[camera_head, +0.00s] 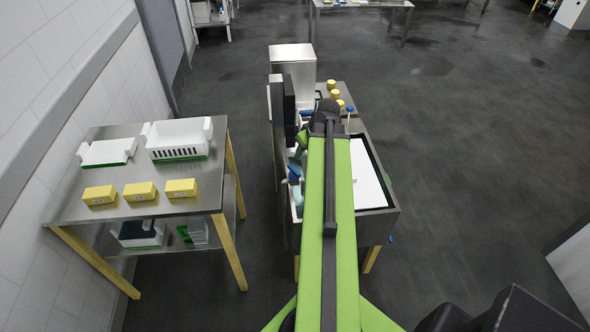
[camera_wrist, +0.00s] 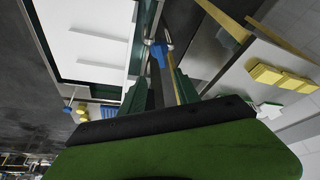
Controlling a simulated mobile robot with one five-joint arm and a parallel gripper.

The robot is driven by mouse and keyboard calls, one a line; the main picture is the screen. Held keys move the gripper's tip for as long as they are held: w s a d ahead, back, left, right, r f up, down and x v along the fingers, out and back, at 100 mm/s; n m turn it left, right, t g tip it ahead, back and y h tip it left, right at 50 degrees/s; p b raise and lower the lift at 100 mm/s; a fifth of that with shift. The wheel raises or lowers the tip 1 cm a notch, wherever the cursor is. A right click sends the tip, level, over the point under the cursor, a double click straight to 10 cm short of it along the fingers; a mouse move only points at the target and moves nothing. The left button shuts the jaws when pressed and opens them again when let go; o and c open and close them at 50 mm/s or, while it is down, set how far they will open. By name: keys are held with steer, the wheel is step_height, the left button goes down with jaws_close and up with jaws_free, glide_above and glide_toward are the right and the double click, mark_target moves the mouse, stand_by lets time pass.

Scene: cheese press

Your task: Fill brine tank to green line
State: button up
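A tank-like basin with a white inner surface (camera_head: 368,175) and a dark rim is set into the steel bench, right of my arm; I take it to be the brine tank. In the wrist view its white surface (camera_wrist: 85,35) fills the upper left, with a dark green edge. I cannot make out a green line or liquid level. A blue fitting (camera_wrist: 158,50) with a metal bar is just beyond my gripper (camera_wrist: 159,88). The two dark green fingers stand apart, with nothing visibly held. In the head view my arm hides the gripper.
A steel side table (camera_head: 150,207) on the left carries white trays and yellow blocks (camera_head: 140,191). A white box-shaped unit (camera_head: 293,62) stands behind the bench. Yellow round pieces (camera_head: 335,94) sit at the bench's far end. The dark floor (camera_head: 470,150) to the right is open.

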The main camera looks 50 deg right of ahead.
mark_target(294, 169)
steer(key=b+x, duration=1.4)
steer(key=x, duration=0.2)
steer(key=shift+f+b, duration=0.35)
steer(key=shift+f, duration=0.05)
steer(key=shift+r, duration=0.1)
